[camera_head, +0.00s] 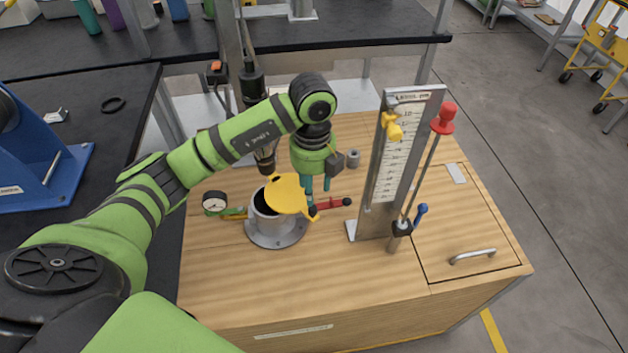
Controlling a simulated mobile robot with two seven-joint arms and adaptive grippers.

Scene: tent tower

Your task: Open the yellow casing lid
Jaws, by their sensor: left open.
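The yellow casing lid (287,195) sits over a grey metal casing (268,222) with a round flange on the wooden cabinet top. The lid looks raised or shifted off the rim, and part of the dark opening shows on its left. A small yellow tab (314,213) is at its right side. My left gripper (317,194) is open and points down at the right edge of the lid. Whether a finger touches the lid cannot be told. My right gripper is not in view.
A pressure gauge (214,202) is left of the casing, and a red-handled lever (331,204) is on its right. An upright scale panel (397,155) with a red-knobbed rod (443,118) stands further right. The wooden top (290,290) is clear in front.

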